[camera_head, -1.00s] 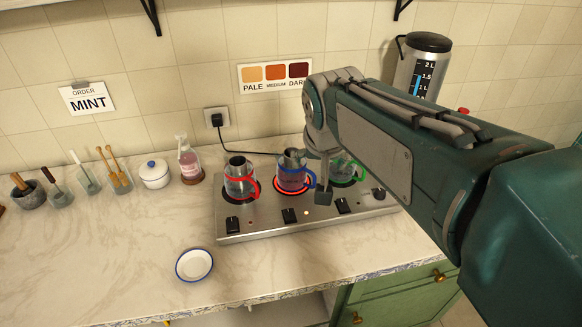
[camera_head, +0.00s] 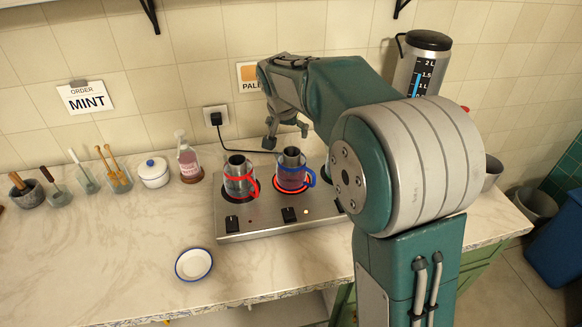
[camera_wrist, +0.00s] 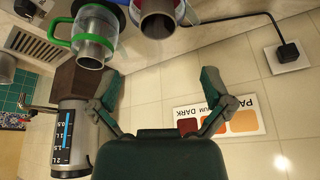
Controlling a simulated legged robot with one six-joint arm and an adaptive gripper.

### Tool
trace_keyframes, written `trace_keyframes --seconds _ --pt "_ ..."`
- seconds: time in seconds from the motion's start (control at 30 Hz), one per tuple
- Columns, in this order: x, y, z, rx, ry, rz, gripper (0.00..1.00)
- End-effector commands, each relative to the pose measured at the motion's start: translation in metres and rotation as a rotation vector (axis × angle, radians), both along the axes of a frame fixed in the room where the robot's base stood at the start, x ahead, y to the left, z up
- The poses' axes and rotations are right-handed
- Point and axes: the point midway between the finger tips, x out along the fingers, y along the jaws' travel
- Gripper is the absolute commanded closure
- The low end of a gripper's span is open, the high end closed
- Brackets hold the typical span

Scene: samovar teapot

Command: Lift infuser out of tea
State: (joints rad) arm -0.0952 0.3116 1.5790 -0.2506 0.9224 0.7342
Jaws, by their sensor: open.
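Glass pots stand on the metal hot plate (camera_head: 270,221). The red-handled pot (camera_head: 240,185) is at left. The blue-handled pot (camera_head: 291,178) is in the middle on a glowing burner. Each has a grey metal cylinder, apparently an infuser, rising above its rim: left infuser (camera_head: 237,161), middle infuser (camera_head: 291,155). The middle one seems to show in the wrist view (camera_wrist: 157,20). The green-handled pot (camera_wrist: 93,45) is hidden by my arm in the head view. My gripper (camera_head: 286,137) is open and empty, near the wall above and behind the middle pot. Its spread fingers show in the wrist view (camera_wrist: 160,78).
A colour chart (camera_wrist: 218,116) and outlet (camera_head: 216,116) are on the wall behind. A kettle-like urn (camera_head: 421,65) stands at right. A small dish (camera_head: 194,264), white jar (camera_head: 154,174) and pink bottle (camera_head: 188,160) stand left. The front left counter is clear.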

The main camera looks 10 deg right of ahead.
Motion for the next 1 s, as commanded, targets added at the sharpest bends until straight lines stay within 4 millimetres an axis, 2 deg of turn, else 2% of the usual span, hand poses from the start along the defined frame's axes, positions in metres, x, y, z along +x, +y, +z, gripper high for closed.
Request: trace_keyframes --seconds 0.2,0.53,0.8,1.0 --pt "0.011 -0.006 -0.034 -0.001 0.005 0.000 0.00" --pt "0.020 -0.011 -0.059 0.000 0.003 0.001 0.00" --pt "0.033 -0.018 -0.095 0.000 0.004 0.000 0.00" --pt "0.035 -0.018 -0.096 0.000 0.000 0.000 0.00"
